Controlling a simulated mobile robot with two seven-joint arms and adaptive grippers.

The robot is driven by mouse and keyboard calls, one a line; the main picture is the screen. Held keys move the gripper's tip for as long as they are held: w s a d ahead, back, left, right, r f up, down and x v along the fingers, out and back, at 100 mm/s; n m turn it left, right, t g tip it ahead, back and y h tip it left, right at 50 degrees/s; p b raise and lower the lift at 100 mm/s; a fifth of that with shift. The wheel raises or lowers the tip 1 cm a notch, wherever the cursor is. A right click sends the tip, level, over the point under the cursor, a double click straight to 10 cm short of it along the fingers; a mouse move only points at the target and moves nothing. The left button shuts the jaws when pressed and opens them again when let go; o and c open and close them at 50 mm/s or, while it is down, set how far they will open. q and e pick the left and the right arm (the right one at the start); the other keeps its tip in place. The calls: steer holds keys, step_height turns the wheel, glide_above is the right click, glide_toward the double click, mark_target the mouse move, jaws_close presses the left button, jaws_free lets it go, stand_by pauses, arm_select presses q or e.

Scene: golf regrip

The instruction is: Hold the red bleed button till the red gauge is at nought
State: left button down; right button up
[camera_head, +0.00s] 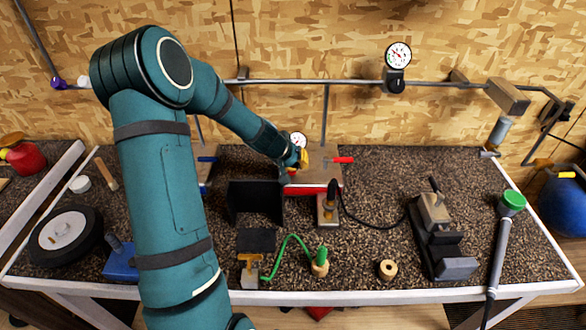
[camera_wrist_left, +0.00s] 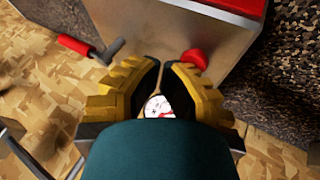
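My left gripper (camera_head: 303,158) is at a wooden block (camera_head: 325,165) at the back middle of the bench. In the left wrist view its yellow fingers (camera_wrist_left: 162,68) are brought together with nothing visible between their tips. The red button (camera_wrist_left: 193,58) is on the block's face just beyond the right finger, which partly covers it; I cannot tell whether they touch. A small round white gauge (camera_head: 298,139) stands behind the gripper. A white dial with red on it (camera_wrist_left: 160,106) shows between the fingers, its reading unclear. My right gripper is out of view.
A red-handled lever (camera_head: 343,160) sticks out beside the block. Another gauge (camera_head: 398,55) hangs on the wall pipe. A black angled panel (camera_head: 255,201) stands in front, left of a corded tool (camera_head: 330,200). A vise-like clamp (camera_head: 437,225) stands right.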

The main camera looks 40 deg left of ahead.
arm_select(q)
steer(key=shift+s+a+r, duration=0.3)
steer(key=shift+a, duration=0.2)
steer(key=shift+s+a+r, duration=0.15)
steer(key=shift+a+r, duration=0.05)
steer(key=shift+w+d+r, duration=0.1)
steer(key=shift+w+d, duration=0.15)
steer(key=shift+r+p, duration=2)
steer(key=shift+r, duration=0.55)
steer(key=shift+d+f, duration=0.1)
